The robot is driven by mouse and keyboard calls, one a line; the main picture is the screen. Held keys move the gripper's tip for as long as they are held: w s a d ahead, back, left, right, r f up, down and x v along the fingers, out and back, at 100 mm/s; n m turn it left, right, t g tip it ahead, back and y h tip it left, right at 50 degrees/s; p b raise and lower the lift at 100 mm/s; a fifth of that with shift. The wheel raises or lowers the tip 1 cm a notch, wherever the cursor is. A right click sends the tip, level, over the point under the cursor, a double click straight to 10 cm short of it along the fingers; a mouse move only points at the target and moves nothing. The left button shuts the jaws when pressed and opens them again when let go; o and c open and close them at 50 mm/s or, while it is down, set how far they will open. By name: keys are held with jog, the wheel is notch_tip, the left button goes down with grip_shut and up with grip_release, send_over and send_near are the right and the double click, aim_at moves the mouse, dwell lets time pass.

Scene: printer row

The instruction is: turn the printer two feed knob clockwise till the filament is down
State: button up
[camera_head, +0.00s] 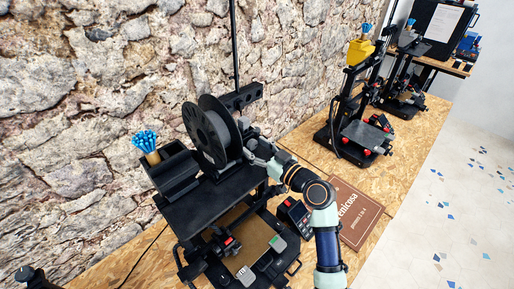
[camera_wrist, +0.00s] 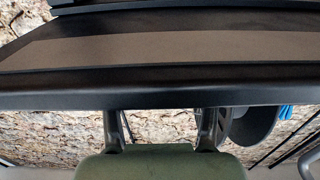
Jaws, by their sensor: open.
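The nearest printer (camera_head: 215,189) is black, with a black filament spool (camera_head: 207,135) on top; the spool also shows in the wrist view (camera_wrist: 252,126). My gripper (camera_head: 251,147) is beside the spool's right side, at the top of this printer. In the wrist view my gripper (camera_wrist: 163,118) has its two fingers spread with nothing seen between them. A dark beam crosses just beyond the fingertips; whether they touch it I cannot tell. I cannot make out the feed knob, the filament or a printer number; my gripper and wrist cover part of that area.
A black bin (camera_head: 174,172) and a pot of blue sticks (camera_head: 146,143) stand left of the spool. A brown sign (camera_head: 352,212) lies on the wooden bench (camera_head: 418,146). The stone wall (camera_head: 90,80) is close behind.

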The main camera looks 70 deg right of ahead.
grip_shut()
jog(key=shift+m, duration=0.3)
jog(key=m+p, duration=0.1)
jog(key=m, duration=0.3)
jog(key=shift+r, duration=0.1)
jog(key=m+p, duration=0.2)
jog(key=m, duration=0.3)
jog(key=shift+a+r, duration=0.1)
jog(key=m+p, duration=0.3)
jog(key=m, duration=0.3)
jog(key=shift+m+p, duration=1.15)
jog(key=shift+m, duration=0.85)
